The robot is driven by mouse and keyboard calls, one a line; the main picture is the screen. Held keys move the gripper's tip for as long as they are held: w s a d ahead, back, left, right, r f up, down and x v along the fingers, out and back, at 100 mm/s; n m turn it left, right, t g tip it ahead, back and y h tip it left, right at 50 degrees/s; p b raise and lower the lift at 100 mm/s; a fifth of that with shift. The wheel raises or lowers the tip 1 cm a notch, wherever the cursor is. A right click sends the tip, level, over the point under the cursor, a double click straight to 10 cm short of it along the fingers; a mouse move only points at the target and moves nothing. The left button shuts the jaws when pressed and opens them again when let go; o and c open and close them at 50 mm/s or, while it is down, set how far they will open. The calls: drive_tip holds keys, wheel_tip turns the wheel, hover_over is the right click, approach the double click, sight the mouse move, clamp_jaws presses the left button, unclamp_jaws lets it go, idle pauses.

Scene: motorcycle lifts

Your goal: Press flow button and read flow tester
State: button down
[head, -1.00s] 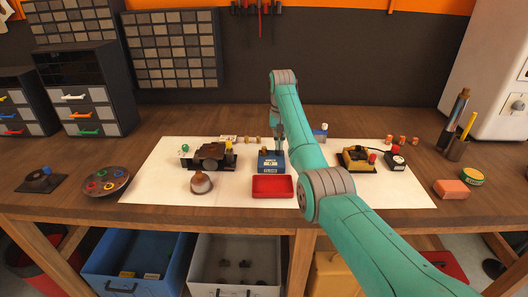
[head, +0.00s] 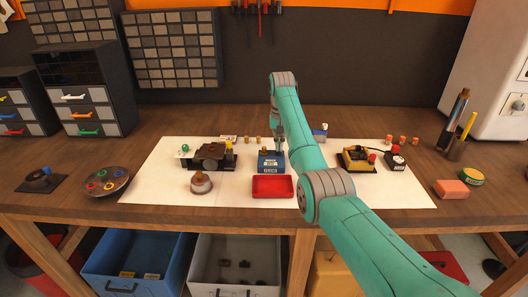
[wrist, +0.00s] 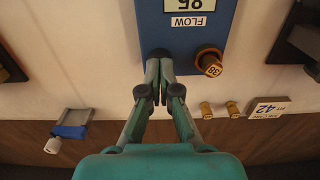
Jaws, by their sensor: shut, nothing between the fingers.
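The flow tester (head: 270,163) is a blue box in the middle of the white mat, behind a red tray. In the wrist view the tester (wrist: 185,30) shows upside down, with a FLOW label and a pale digit display cut by the top edge, so its reading is not clear. A brass knob (wrist: 208,62) sits at its edge. My gripper (wrist: 158,82) is shut and empty, with its tips at the tester's near edge in that view. A dark round part (wrist: 158,53) lies at the tips, mostly hidden; I cannot tell whether they press it.
The red tray (head: 273,187) stands just in front of the tester. A black fixture (head: 212,157) is on its left and a yellow device (head: 356,159) on its right. Small brass pieces (wrist: 206,110) and a numbered tag (wrist: 266,108) lie near. The white mat (head: 160,185) is clear at its front left.

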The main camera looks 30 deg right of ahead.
drive_tip(key=shift+r, duration=2.7)
